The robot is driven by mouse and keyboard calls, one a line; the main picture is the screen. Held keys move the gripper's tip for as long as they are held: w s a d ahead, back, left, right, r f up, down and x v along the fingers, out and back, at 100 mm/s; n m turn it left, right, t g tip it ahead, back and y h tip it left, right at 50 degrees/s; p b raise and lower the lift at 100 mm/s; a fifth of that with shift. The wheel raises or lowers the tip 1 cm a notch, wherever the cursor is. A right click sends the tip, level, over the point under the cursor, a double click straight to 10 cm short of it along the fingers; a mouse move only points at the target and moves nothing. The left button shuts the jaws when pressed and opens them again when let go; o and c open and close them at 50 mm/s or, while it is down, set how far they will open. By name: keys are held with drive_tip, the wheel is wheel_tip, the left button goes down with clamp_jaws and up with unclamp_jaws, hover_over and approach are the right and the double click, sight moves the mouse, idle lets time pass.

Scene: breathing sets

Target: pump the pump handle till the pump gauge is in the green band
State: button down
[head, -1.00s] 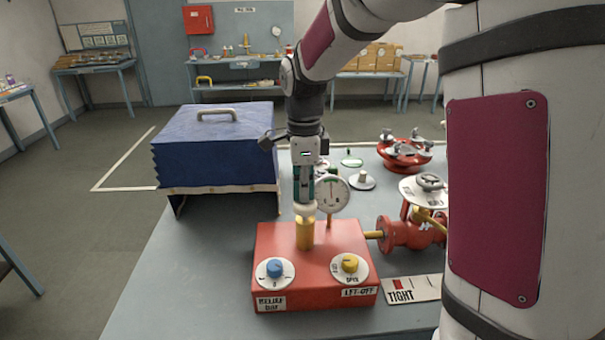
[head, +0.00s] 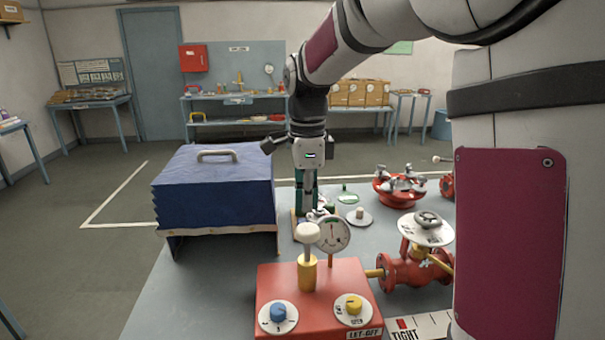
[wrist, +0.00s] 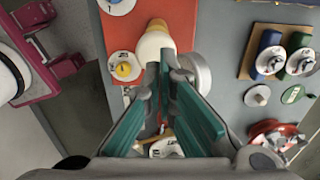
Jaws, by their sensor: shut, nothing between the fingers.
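The pump is a red box (head: 275,285) with a brass collar (head: 308,275) and a white-knobbed pump handle (head: 307,232). A length of shaft shows between knob and collar. The round pump gauge (head: 333,234) stands just behind the handle; its needle is too small to read surely. My gripper (head: 306,212) is shut and empty, pointing down, at and just above the white knob. In the wrist view the shut fingertips (wrist: 164,68) lie close to the knob (wrist: 155,46); I cannot tell whether they touch.
A blue dial (head: 278,316) and a yellow dial (head: 353,308) sit on the pump's front. A red valve (head: 405,268) with a white disc joins it on the right. A blue bellows (head: 213,192) with a handle stands left. Bare tabletop (head: 215,285) lies left of the pump.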

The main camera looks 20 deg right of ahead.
sight(306, 227)
wheel_tip(306, 227, up, 6)
drive_tip(key=shift+a+f+b, duration=0.1)
drive_tip(key=shift+b, duration=0.35)
idle(0.8)
